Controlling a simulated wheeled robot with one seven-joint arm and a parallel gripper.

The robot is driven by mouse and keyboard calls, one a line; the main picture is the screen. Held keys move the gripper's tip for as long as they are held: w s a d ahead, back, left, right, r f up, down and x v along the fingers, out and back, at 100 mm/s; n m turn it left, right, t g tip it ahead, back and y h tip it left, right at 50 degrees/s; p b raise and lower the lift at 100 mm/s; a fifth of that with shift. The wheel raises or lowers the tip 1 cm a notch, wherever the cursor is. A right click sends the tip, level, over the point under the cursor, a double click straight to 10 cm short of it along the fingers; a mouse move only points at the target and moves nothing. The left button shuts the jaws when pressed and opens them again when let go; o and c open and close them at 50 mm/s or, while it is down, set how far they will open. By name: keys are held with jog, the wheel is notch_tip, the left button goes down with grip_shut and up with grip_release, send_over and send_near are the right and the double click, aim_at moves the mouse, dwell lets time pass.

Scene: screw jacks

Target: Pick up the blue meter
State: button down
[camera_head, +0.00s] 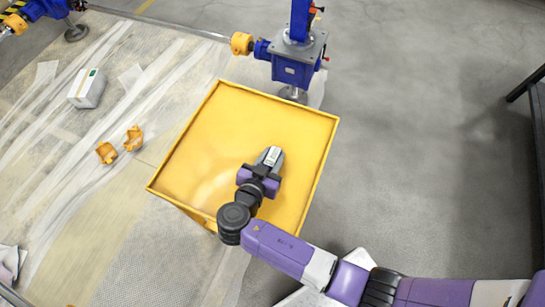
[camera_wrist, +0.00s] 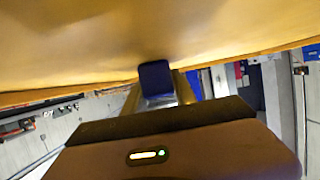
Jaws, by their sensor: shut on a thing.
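The blue meter shows in the wrist view as a small dark blue block (camera_wrist: 155,79) between my gripper's fingers. In the head view, my gripper (camera_head: 268,163) is over the right half of the yellow table (camera_head: 225,130), shut on the meter, with a small grey and white piece at its tip. The fingers hide most of the meter. I cannot tell whether the meter touches the table's surface.
The rest of the yellow tabletop is bare, with a raised rim. A blue screw jack (camera_head: 295,65) stands just beyond the far edge. A white box (camera_head: 87,88) and two orange pieces (camera_head: 120,144) lie to the left. Grey floor at right is clear.

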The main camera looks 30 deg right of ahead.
jog(key=shift+r, duration=0.1)
notch_tip(320, 180, up, 20)
jog(key=w+a+n+t+y, duration=0.3)
jog(key=w+a+n, duration=0.1)
jog(key=w, duration=0.2)
jog(key=n+t+y, duration=0.3)
jog(key=n+y, duration=0.3)
jog(key=y, duration=0.1)
send_over(273, 156)
jog(key=w+a, duration=0.5)
jog(key=a, duration=0.1)
notch_tip(273, 156, down, 11)
jog(key=shift+n+y, duration=0.4)
jog(key=s+d+f, duration=0.6)
jog(key=shift+d+f, duration=0.15)
jog(key=shift+f, duration=0.3)
